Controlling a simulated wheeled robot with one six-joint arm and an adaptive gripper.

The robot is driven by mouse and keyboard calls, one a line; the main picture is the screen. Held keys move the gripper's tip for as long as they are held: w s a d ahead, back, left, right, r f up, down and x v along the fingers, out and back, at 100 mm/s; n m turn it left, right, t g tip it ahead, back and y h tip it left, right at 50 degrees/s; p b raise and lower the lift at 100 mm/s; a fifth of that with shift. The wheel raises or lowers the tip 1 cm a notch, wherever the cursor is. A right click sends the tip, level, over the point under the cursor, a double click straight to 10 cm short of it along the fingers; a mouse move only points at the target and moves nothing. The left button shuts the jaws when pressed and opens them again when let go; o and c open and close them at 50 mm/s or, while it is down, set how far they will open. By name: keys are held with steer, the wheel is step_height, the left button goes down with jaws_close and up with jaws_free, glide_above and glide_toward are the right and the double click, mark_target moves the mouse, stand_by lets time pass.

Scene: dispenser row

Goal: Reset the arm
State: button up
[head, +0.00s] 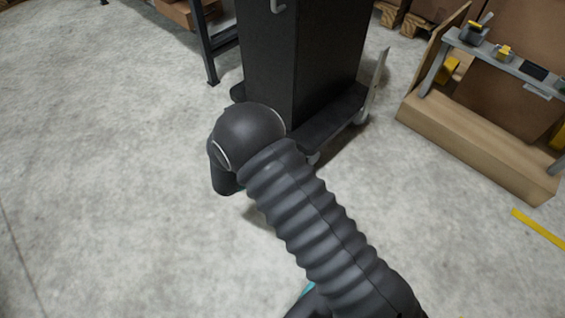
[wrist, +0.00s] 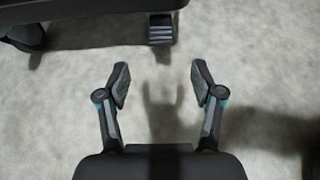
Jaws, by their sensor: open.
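My gripper (wrist: 160,84) is open and empty in the wrist view, its two fingers spread apart above bare grey floor. Its shadow falls on the floor between and beyond the fingers. In the head view my ribbed dark arm reaches from the lower right up to the middle, and its rounded joint hides part of the cabinet's base. The gripper's fingers are not clearly seen in the head view.
A tall black cabinet (head: 310,60) on a wheeled base stands just beyond my arm. The base's edge (wrist: 90,32) crosses the top of the wrist view. A wooden stand with a shelf (head: 470,150) is at right. The concrete floor (head: 100,180) at left is clear.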

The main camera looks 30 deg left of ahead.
steer(key=shift+s+a+r, duration=0.1)
steer(key=shift+s+r, duration=0.15)
steer(key=shift+s, duration=0.2)
stand_by(0.3)
steer(key=s+d+m+g+h, duration=0.35)
steer(key=s+d+m, duration=0.2)
steer(key=d, duration=0.35)
steer(key=s+d+r+m+y+p, duration=0.2)
steer(key=d+r+m, duration=0.7)
steer(key=d+r, duration=0.3)
steer(key=s+d+r+m+g+y+p, duration=0.1)
steer(key=d+r+m, duration=0.8)
steer(key=r, duration=1)
steer(key=s+d+r+m+g+y+p, duration=0.1)
steer(key=s+d+r+m+y+p, duration=0.1)
steer(key=s+d+r+m, duration=0.3)
steer(key=d+r+m+y, duration=0.1)
steer(key=d+r+m, duration=0.3)
steer(key=d+r, duration=0.6)
steer(key=shift+s+d+r+p, duration=0.15)
steer(key=shift+s+d+p, duration=0.15)
steer(key=shift+d, duration=0.65)
